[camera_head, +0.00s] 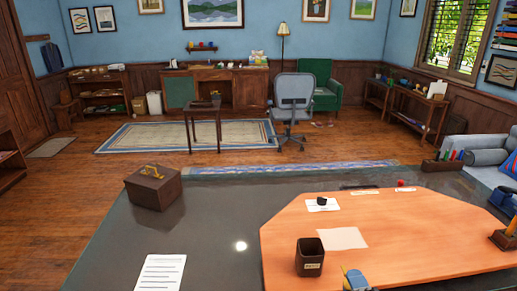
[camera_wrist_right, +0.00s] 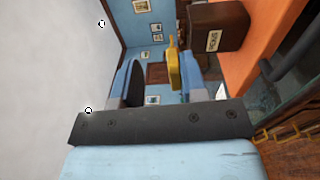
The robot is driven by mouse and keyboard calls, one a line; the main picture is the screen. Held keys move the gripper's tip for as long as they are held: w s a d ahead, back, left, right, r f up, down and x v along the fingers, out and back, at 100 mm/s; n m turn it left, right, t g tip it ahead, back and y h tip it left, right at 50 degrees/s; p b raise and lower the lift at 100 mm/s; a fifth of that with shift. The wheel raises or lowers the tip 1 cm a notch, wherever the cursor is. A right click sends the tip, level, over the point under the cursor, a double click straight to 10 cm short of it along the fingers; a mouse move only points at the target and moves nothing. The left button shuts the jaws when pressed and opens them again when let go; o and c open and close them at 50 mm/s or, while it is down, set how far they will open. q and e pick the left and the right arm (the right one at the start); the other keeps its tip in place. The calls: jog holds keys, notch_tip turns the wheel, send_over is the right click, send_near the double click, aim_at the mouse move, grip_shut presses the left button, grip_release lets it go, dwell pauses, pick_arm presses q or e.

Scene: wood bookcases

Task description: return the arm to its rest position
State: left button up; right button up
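A dark labelled cup (camera_head: 310,257) stands on the desktop near the right gripper. A paper sheet (camera_head: 342,238) lies behind it. A brown box (camera_head: 153,187) and a printed page (camera_head: 160,272) lie on the dark surface at left. A pencil holder (camera_head: 503,240) stands at right.

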jog(key=s+d+f+m+g+h, duration=0.2)
jog(key=s+d+m+g, duration=0.15)
jog(key=s+m, duration=0.2)
jog(key=s+d+f+m+g+h, duration=0.2)
jog(key=s+m+g, duration=0.25)
jog(key=m, duration=0.25)
jog(key=s+a+f+m+g+y, duration=0.25)
jog(key=s+m+g, duration=0.35)
jog(key=s, duration=0.9)
jog(key=w+a+f+n+t+y+p, duration=0.2)
jog(key=w+a+f+t+y+p, duration=0.1)
jog(key=w+a+f+t+p, duration=0.3)
jog(key=shift+a+t+p, duration=0.3)
jog(key=shift+a+p, duration=0.15)
jog(key=shift+a, duration=0.15)
jog(key=shift+w+r, duration=0.1)
